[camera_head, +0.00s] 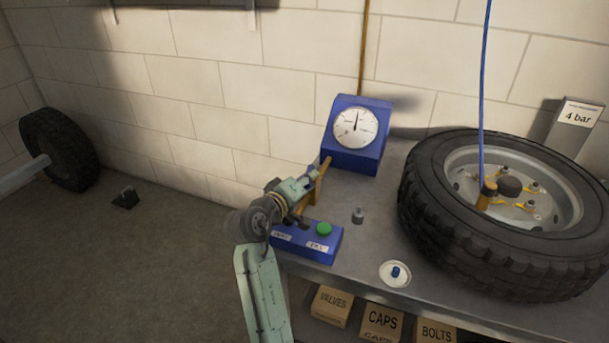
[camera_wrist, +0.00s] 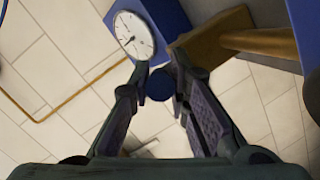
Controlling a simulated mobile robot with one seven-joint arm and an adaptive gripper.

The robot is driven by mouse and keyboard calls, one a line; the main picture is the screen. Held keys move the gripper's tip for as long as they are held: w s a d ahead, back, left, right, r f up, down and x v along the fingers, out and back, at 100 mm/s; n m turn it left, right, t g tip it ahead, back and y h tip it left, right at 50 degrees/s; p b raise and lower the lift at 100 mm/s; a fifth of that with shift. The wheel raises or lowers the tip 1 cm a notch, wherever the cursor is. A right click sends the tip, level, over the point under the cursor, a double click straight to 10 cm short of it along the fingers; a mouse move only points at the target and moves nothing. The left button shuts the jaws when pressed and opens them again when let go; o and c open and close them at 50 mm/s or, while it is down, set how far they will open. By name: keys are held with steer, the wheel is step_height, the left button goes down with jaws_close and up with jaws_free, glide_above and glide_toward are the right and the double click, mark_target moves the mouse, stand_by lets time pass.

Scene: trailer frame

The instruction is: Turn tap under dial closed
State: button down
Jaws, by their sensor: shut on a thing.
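The dial (camera_head: 355,128) has a white face and sits on a blue box (camera_head: 351,158) on the bench against the wall. My gripper (camera_head: 314,173) is at the box's lower left, beside a brass pipe (camera_head: 317,186). In the wrist view the dial (camera_wrist: 133,35) is at upper left. There a dark blue round tap knob (camera_wrist: 159,85) lies between the fingertips of my gripper (camera_wrist: 160,80), which is shut on it. The tap is mostly hidden by my gripper in the head view, and its turn position cannot be told.
A blue button box (camera_head: 311,248) with a green button (camera_head: 324,229) stands below my gripper. A large tyre (camera_head: 425,220) lies at right with a blue hose (camera_head: 484,90). A small grey piece (camera_head: 358,214) and a white dish (camera_head: 388,283) are on the bench (camera_head: 365,255).

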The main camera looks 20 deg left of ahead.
steer(key=shift+d+n+y, duration=0.2)
steer(key=shift+n+y, duration=0.3)
steer(key=shift+y, duration=0.1)
steer(key=c, duration=1.8)
jaws_free()
steer(key=v, duration=1.2)
